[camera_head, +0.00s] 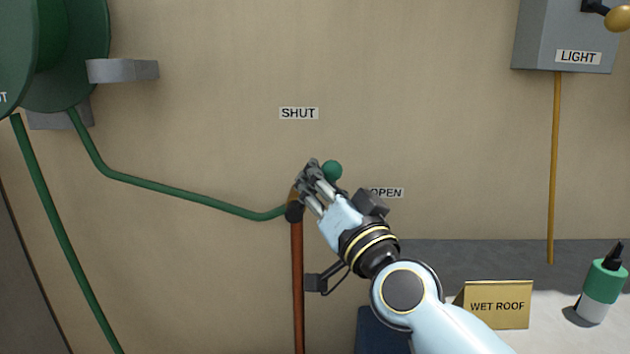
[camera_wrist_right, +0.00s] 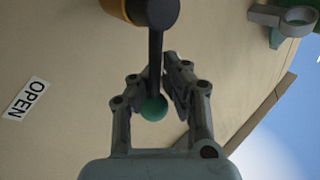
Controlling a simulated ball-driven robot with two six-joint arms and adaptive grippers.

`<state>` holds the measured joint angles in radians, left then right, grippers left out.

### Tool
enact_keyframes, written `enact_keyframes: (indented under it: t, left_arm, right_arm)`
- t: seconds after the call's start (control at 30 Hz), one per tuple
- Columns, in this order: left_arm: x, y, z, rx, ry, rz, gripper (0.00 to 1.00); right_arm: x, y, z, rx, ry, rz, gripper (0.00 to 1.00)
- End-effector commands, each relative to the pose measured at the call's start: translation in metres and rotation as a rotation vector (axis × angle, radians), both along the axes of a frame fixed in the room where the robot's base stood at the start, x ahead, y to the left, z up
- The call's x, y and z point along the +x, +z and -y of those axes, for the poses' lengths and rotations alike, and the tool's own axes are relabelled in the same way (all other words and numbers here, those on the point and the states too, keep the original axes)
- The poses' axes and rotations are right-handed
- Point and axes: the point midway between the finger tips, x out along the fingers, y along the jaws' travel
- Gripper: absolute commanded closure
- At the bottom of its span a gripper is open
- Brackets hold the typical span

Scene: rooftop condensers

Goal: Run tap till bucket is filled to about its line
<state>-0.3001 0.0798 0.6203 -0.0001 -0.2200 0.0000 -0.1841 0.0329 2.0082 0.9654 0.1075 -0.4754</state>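The tap (camera_head: 294,212) sits on top of a copper pipe on the wall. Its dark lever (camera_wrist_right: 155,60) ends in a green ball (camera_head: 332,170), which also shows in the right wrist view (camera_wrist_right: 154,107). The lever points up and right, between the SHUT label (camera_head: 299,113) above and the OPEN label (camera_head: 386,192) at right. My right gripper (camera_head: 312,178) is at the lever; its fingers (camera_wrist_right: 158,88) lie close on both sides of it, just short of the ball, and look shut on it. No bucket, fill line or water can be made out. My left gripper is out of view.
A green hose (camera_head: 180,196) runs from the reel (camera_head: 55,50) to the tap. A dark blue shape (camera_head: 380,332) is partly hidden by my arm. A WET ROOF sign (camera_head: 497,305), a green-and-white bottle (camera_head: 601,288) and a LIGHT box (camera_head: 565,35) are at right.

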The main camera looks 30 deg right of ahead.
Motion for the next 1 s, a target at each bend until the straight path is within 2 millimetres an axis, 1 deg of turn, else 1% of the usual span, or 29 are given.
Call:
enact_keyframes:
  t: [0.03, 0.3, 0.57, 0.67, 0.77, 0.87, 1.0]
  left_arm:
    - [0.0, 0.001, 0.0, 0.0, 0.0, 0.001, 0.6]
    - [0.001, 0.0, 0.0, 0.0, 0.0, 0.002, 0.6]
    - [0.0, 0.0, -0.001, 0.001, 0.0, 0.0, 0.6]
    - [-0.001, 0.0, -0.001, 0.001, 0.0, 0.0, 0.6]
    - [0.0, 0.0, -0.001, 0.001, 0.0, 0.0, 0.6]
    - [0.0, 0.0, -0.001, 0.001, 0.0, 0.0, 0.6]
    - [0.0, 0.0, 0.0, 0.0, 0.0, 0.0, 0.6]
  right_arm:
    - [-0.001, 0.008, 0.002, -0.001, -0.008, 0.019, 0.82]
    - [-0.001, 0.006, 0.001, -0.002, -0.006, 0.014, 0.47]
    - [-0.001, 0.004, 0.001, -0.002, -0.004, 0.009, 0.47]
    - [-0.004, 0.002, 0.001, -0.002, -0.005, 0.006, 0.47]
    - [-0.012, -0.001, 0.0, -0.003, -0.006, 0.005, 0.47]
    - [-0.025, -0.005, -0.001, -0.003, -0.007, 0.005, 0.47]
    - [-0.051, -0.014, -0.002, -0.002, -0.008, 0.002, 0.47]
